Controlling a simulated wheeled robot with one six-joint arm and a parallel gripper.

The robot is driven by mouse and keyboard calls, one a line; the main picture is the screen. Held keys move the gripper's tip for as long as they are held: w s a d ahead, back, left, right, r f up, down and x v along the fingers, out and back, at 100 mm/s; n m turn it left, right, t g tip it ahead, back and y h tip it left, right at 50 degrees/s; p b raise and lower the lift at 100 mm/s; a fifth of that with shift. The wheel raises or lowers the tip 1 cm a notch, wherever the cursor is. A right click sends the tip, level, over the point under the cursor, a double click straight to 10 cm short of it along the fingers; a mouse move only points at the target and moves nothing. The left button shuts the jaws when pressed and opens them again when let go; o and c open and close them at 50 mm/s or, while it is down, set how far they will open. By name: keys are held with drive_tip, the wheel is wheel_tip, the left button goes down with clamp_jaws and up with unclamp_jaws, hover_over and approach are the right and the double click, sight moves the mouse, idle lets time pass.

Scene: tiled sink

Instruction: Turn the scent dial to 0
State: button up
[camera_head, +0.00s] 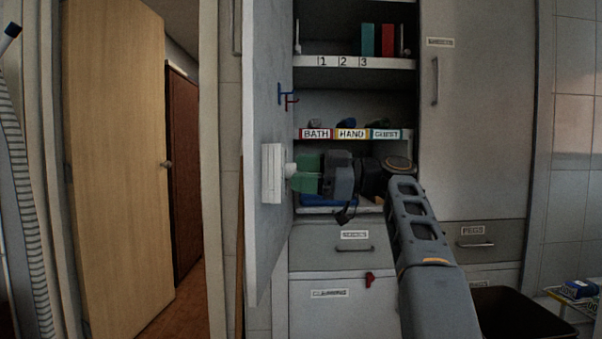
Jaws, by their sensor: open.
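A white box (272,173) is fixed to the inner face of the open cabinet door. A small round white knob (289,170), which looks like the scent dial, sticks out from its right side. Its markings and pointer cannot be read from here. My gripper (294,172) is open, with green fingers pointing left at the knob. The fingertips are right at the knob; I cannot tell whether they are around it or touch it.
The grey cabinet door (264,80) stands open on the left. Behind the gripper are shelves with labels BATH, HAND and GUEST (350,134), and drawers (340,240) below. Hooks (288,97) hang on the door above the box. A dark bin (525,312) stands lower right.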

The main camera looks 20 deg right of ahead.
drive_tip(key=p+v, duration=0.3)
drive_tip(key=v, duration=1)
